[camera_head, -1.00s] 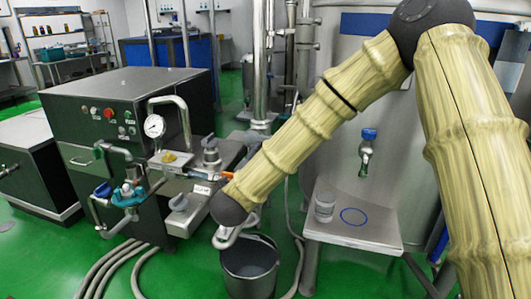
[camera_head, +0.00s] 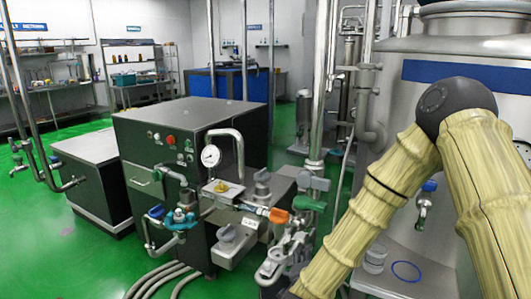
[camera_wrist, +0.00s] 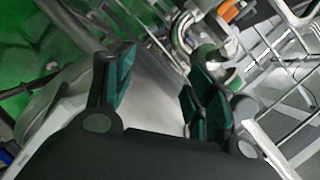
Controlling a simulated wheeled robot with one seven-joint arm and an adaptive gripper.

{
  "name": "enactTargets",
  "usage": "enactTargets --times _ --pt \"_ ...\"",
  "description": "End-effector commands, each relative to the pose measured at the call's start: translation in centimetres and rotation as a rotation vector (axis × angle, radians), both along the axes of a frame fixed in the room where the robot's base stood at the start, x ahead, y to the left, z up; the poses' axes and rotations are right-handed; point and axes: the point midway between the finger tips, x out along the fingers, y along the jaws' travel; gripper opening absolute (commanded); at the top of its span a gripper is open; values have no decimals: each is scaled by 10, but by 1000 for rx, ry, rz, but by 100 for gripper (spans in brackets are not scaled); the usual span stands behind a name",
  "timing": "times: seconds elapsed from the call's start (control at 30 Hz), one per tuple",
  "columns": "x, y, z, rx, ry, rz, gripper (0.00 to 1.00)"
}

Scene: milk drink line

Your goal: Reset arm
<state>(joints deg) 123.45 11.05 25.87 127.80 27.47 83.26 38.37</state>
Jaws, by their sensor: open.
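My gripper (camera_wrist: 160,80) shows in the wrist view with its two dark green-padded fingers apart. No object is seen held between them. A blurred pale grey surface lies beyond the fingers. In the head view my arm comes down from the right and slants to the bottom edge. Where the gripper itself is in the head view I cannot tell clearly.
A dark machine cabinet (camera_head: 150,137) with a pressure gauge (camera_head: 211,156) and orange-handled valve (camera_head: 278,215) stands left of my arm. A steel tank (camera_head: 465,75) is behind it. A blue-capped sampling tap (camera_head: 428,186) hangs above a shelf with a clear jar (camera_head: 375,258). Green floor is open at left.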

Motion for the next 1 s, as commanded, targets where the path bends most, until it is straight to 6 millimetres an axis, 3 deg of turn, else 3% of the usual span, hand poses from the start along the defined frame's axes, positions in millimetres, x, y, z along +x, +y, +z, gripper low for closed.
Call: enactTargets --times 0.03,0.2,0.37,0.5,0.63,0.8,0.9,1.0 --pt "-15 -1 -25 -45 76 53 55" --pt "-72 -7 -106 -184 321 245 55" --pt "-139 -18 -168 -297 542 436 55" --pt "-207 -32 -211 -379 730 609 55" --pt "-275 -48 -239 -439 897 778 55" --pt "-357 -70 -257 -489 1082 985 55" --pt "-392 -80 -261 -504 1158 1076 55" --pt "-413 -85 -262 -512 1203 1131 55"
